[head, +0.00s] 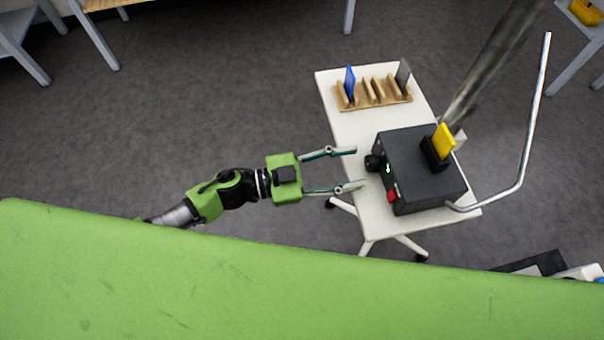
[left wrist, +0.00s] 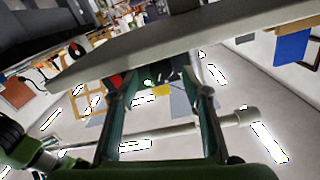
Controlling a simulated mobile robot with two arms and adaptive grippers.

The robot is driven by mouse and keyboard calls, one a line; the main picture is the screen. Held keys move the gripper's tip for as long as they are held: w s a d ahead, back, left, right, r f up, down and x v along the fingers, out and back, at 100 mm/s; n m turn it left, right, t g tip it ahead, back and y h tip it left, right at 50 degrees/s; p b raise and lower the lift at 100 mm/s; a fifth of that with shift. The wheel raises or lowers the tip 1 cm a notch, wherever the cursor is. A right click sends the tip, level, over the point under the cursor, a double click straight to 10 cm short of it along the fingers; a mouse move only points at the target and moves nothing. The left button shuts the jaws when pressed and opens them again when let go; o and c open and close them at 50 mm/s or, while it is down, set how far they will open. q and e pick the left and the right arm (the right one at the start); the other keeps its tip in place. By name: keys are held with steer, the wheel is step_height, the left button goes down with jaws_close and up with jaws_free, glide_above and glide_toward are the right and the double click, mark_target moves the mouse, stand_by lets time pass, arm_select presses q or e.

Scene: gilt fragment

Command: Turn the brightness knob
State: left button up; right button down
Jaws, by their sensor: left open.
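The black round knob (head: 374,162) sticks out from the left-facing side of a dark box (head: 412,160) on a white cart. A small green light (head: 388,169) glows beside it, and a red switch (head: 392,196) sits lower on the same side. My left gripper (head: 357,168) is open and empty, its two fingertips just left of the knob, one on either side of its line, apart from it. In the left wrist view my open fingers (left wrist: 160,90) frame the green light and a dark shape that may be the knob. My right gripper is out of view.
The white cart (head: 345,126) carries a wooden rack (head: 372,94) with a blue card (head: 350,80) and a grey card (head: 403,73). A yellow card (head: 443,138) stands in a slot on the box. A bent metal handle (head: 524,150) rises at the cart's right end.

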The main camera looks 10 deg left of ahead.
mark_target(366, 165)
arm_select(q)
steer(key=b+v, duration=0.2)
steer(key=v, duration=0.8)
steer(key=shift+a+r, duration=0.1)
steer(key=w+d+n+p, duration=0.1)
steer(key=d, duration=0.3)
steer(key=w+d+n+p, duration=0.1)
steer(key=w+d+p, duration=0.1)
steer(key=d, duration=0.2)
steer(key=w+d+p, duration=0.1)
steer(key=d, duration=0.3)
steer(key=shift+w+n+p, duration=0.2)
steer(key=shift+n+p, duration=0.15)
steer(key=shift+n, duration=0.05)
steer(key=shift+w+d, duration=0.15)
steer(key=shift+d, duration=0.35)
